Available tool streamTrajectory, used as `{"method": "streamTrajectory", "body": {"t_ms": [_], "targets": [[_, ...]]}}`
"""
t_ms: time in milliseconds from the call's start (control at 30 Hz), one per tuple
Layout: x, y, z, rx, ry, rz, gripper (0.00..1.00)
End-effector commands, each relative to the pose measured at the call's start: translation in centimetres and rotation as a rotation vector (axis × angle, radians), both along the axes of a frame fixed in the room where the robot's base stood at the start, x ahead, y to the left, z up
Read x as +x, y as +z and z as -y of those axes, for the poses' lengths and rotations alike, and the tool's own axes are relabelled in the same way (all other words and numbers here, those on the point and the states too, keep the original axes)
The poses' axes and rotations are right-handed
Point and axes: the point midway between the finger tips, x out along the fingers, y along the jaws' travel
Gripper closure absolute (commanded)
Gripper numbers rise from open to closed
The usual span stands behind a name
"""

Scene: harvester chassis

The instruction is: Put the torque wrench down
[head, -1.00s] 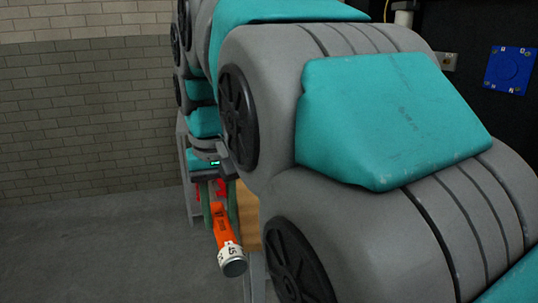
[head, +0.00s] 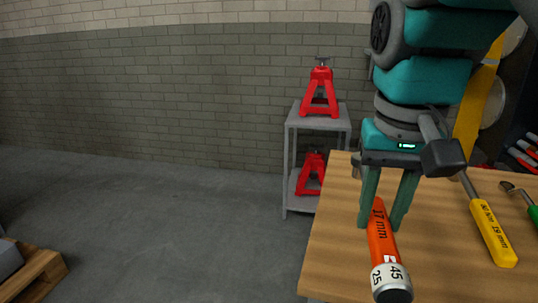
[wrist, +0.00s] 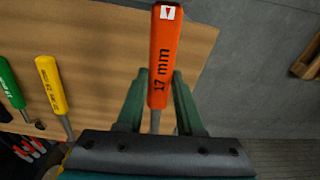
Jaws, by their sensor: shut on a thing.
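The torque wrench has an orange handle (head: 381,237) marked 17 mm and a white-and-black end with numbers. My gripper (head: 380,222) reaches down over the left part of the wooden table (head: 330,250), its green fingers either side of the wrench. In the wrist view, the orange handle (wrist: 164,60) sticks out past the fingers (wrist: 154,100), and its thin shaft runs back between them. My gripper is shut on the wrench. I cannot tell whether the wrench touches the tabletop. The far end of its shaft is hidden by my gripper.
A yellow-handled tool (head: 492,232) and a green-handled tool (head: 532,212) lie on the table to the right. A grey stand (head: 318,122) with red jacks (head: 320,92) is behind the table. The tabletop around the wrench is clear. A wooden pallet (head: 35,272) is at lower left.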

Motion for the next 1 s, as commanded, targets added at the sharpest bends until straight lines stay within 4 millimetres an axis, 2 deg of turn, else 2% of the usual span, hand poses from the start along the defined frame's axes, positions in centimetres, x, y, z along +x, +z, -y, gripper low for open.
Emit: {"method": "streamTrajectory", "body": {"t_ms": [167,700,833,1000], "targets": [[1.4,-0.3,1.0,0.002,0.000,0.000,1.00],[10.6,-1.2,8.2,0.001,-0.002,-0.001,1.00],[12.0,-1.3,9.2,-0.001,0.000,0.002,1.00],[12.6,-1.5,9.8,-0.001,0.000,0.002,1.00]]}}
